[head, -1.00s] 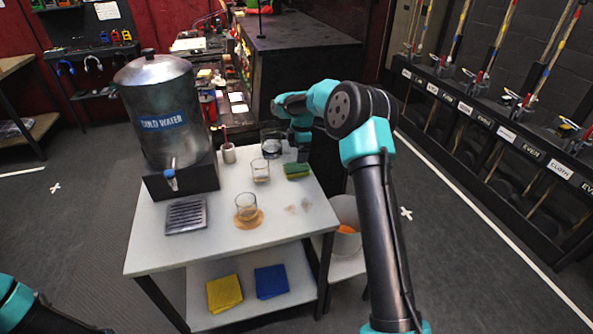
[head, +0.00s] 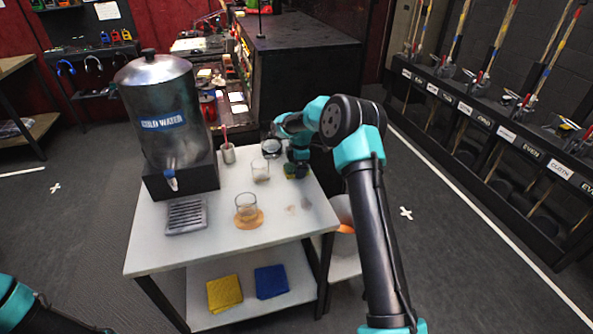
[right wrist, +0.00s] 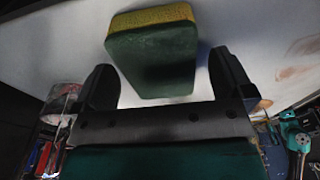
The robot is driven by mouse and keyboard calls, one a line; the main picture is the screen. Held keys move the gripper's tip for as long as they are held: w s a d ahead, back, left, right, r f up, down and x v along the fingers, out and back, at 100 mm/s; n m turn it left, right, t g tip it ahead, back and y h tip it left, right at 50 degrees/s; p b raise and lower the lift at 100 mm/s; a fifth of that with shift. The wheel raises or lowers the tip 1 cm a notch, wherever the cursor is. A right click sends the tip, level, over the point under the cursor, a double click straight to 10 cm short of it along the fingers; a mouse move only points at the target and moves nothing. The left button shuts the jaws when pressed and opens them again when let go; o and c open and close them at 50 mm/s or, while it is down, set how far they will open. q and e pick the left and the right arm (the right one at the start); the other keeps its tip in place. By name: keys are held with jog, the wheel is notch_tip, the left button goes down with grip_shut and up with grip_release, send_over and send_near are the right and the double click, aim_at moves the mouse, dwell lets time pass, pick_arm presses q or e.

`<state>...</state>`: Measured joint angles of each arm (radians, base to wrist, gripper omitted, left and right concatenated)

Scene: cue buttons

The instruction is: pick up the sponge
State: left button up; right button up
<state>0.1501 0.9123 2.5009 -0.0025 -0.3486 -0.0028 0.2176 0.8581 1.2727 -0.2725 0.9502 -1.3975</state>
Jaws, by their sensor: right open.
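The sponge (right wrist: 152,52) is yellow and green. In the right wrist view it lies on the white tabletop between and just beyond the fingertips of my right gripper (right wrist: 165,85). The gripper is open, and I see clear gaps on both sides of the sponge. In the head view my right gripper (head: 297,169) hangs over the table's right back part and hides most of the sponge; only a little green shows beside it. Of my left arm only a part shows at the lower left corner; its gripper is out of view.
A glass (head: 260,171) stands left of my right gripper. Another glass (head: 246,207) stands on an orange coaster nearer the front. A metal water dispenser (head: 165,105) fills the table's left back. Yellow (head: 224,292) and blue (head: 271,281) cloths lie on the lower shelf.

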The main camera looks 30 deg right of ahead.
jog(key=shift+f, duration=0.45)
jog(key=c, duration=1.1)
jog(key=shift+o, duration=0.2)
jog(key=shift+r, duration=1.8)
jog(key=s+a, duration=0.2)
jog(key=s, duration=0.2)
jog(key=s+a+r, duration=0.1)
jog(key=s+a, duration=0.2)
jog(key=s, duration=0.2)
jog(key=s+a, duration=0.3)
jog(key=s, duration=0.1)
jog(key=shift+s+a+r, duration=0.2)
jog(key=shift+s+a, duration=0.05)
jog(key=shift+s, duration=0.05)
